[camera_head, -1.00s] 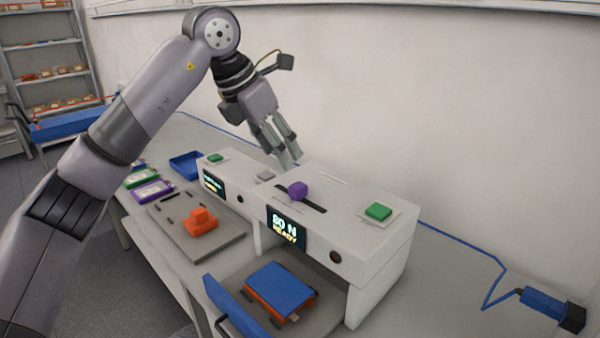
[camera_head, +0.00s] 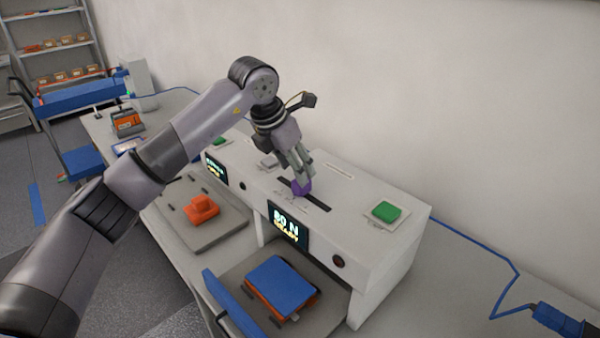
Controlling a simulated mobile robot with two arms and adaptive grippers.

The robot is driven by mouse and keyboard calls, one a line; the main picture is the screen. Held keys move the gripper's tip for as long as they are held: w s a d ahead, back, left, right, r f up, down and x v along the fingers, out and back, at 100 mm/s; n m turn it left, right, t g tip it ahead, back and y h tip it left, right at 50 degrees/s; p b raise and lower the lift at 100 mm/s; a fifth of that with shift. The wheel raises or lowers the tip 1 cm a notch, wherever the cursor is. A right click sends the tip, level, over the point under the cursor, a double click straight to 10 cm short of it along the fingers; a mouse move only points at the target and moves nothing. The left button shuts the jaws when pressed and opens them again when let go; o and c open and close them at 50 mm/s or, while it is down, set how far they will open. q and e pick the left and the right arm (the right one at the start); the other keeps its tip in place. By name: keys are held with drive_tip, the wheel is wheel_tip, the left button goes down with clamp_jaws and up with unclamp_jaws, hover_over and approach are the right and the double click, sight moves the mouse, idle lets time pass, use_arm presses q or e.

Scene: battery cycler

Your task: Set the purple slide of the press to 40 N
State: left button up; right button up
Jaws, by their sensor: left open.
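The press is a white box (camera_head: 350,210) on the bench. Its purple slide (camera_head: 301,189) stands in a dark slot in the top, near the slot's middle. The black display (camera_head: 288,227) on the front appears to read 80 N, with READY below. My left gripper (camera_head: 300,176) points down at the purple slide from behind and above. Its fingers are open at the slide and partly overlap it in the picture. I cannot tell whether they touch it. My right gripper is out of view.
A green button (camera_head: 385,211) sits on the press top at right. Below the display, an open bay holds an orange block with a blue top (camera_head: 280,283). A blue door (camera_head: 230,305) stands open in front. An orange part (camera_head: 201,208) lies on a grey plate at left.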

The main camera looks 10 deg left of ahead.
use_arm(q)
drive_tip(key=p+x, duration=0.1)
drive_tip(key=x, duration=0.2)
drive_tip(key=shift+d+f, duration=0.15)
drive_tip(key=shift+f, duration=0.2)
drive_tip(key=shift+w+d+f, duration=0.1)
drive_tip(key=shift+w+f, duration=0.2)
drive_tip(key=shift+f, duration=0.2)
drive_tip(key=c, duration=0.6)
clamp_jaws()
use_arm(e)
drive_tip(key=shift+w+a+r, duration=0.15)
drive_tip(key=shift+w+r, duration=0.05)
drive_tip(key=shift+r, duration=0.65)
